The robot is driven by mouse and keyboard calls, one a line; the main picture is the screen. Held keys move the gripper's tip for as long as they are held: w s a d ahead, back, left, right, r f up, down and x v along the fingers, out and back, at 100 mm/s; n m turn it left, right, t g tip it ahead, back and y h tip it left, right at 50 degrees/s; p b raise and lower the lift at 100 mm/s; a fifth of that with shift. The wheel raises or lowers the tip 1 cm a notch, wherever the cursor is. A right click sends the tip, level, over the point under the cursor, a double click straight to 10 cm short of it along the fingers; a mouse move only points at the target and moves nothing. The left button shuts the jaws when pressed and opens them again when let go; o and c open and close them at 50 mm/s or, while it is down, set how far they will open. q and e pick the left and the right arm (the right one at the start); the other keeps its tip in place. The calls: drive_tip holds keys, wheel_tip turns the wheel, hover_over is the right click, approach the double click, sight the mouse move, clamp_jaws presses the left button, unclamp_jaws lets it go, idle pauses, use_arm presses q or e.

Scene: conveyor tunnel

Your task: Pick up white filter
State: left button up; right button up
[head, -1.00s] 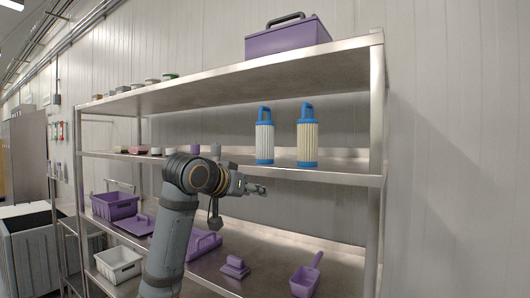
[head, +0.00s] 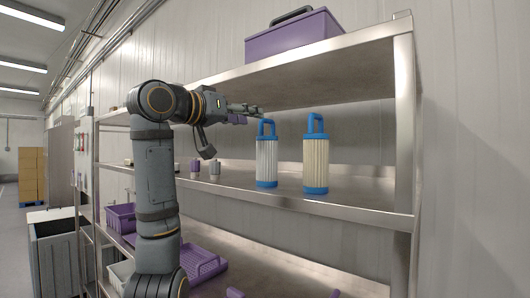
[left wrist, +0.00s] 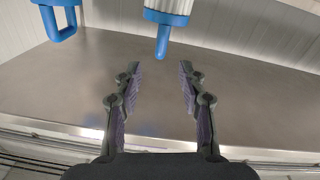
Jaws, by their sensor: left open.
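The white filter (head: 267,163) stands upright on the middle shelf in the head view, with blue end caps and a blue handle on top. A similar cream filter (head: 316,166) stands to its right. My left gripper (head: 256,109) is open and empty, near the height of the white filter's handle and just left of it. In the left wrist view, the white filter (left wrist: 171,6) shows at the top centre, its handle pointing down towards the gap between my open fingers (left wrist: 160,70). The other filter's blue handle (left wrist: 62,32) is at the upper left. My right gripper is not in view.
A purple toolbox (head: 292,36) sits on the top shelf (head: 330,65), which passes above my gripper. The middle shelf's front edge (head: 345,212) and a right post (head: 404,150) bound the space. Small purple-and-grey cups (head: 214,168) stand left of the filters.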

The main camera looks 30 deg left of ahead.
sight(265, 120)
use_arm(q)
drive_tip(key=w, duration=0.1)
drive_tip(key=w+p, duration=0.1)
drive_tip(key=w, duration=0.1)
drive_tip(key=w+p, duration=0.1)
drive_tip(key=w, duration=0.1)
drive_tip(key=shift+d, duration=0.3)
drive_tip(key=shift+w+p, duration=0.7)
drive_tip(key=shift+w, duration=0.05)
drive_tip(key=shift+w+d+f, duration=0.15)
drive_tip(key=shift+w+f, duration=0.05)
drive_tip(key=shift+w, duration=0.35)
drive_tip(key=shift+s, duration=0.15)
clamp_jaws()
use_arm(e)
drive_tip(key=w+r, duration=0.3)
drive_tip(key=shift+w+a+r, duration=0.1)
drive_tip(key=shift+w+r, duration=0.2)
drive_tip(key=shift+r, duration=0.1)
